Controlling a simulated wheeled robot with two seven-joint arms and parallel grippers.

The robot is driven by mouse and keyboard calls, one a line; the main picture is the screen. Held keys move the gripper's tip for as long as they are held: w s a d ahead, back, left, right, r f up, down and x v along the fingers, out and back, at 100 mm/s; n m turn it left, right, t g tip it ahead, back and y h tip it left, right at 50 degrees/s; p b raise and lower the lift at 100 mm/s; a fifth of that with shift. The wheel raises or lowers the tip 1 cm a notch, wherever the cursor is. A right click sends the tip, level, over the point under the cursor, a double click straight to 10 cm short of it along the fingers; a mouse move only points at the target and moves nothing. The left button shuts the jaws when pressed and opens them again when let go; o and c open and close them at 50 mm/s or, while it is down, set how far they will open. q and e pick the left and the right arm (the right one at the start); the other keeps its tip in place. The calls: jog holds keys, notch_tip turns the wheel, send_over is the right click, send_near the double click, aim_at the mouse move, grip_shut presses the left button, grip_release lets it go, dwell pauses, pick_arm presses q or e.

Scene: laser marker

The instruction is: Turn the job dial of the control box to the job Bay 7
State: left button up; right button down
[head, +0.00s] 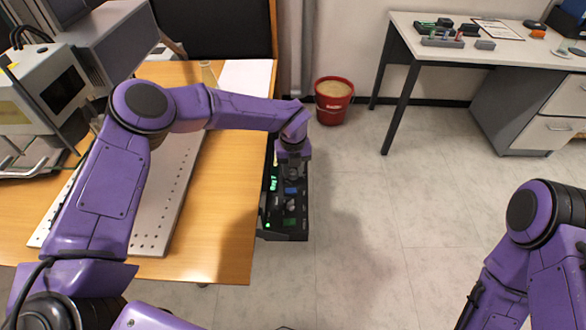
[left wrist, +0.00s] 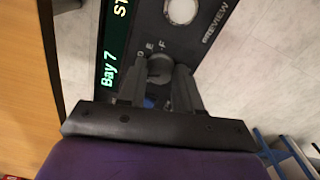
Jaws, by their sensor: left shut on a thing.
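The black control box (head: 297,222) stands at the right edge of the wooden table in the head view, with green lit text on its display. In the left wrist view, the control box (left wrist: 208,62) fills the top middle, and its display (left wrist: 113,55) reads "Bay 7" with cut-off text beginning "ST" beside it. The grey job dial (left wrist: 159,68) sits between my fingertips, partly hidden by them. My left gripper (left wrist: 160,82) is shut on this dial; in the head view the gripper (head: 292,172) is over the box. My right gripper is outside the view.
A round white button (left wrist: 182,11) marked "PREVIEW" is near the dial. The wooden table (head: 222,225) carries a perforated metal plate (head: 165,215) and a grey machine (head: 40,95).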

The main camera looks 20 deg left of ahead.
aim_at(293, 171)
pick_arm(q)
jog(key=shift+m, duration=0.3)
jog(key=o, duration=1)
jog(key=shift+o, duration=0.2)
notch_tip(293, 171, up, 11)
jog(key=shift+f+b, duration=0.2)
jog(key=shift+b, duration=0.2)
jog(key=shift+f, duration=0.1)
notch_tip(293, 171, down, 10)
jog(key=shift+f+p, duration=0.15)
jog(key=shift+p, duration=0.3)
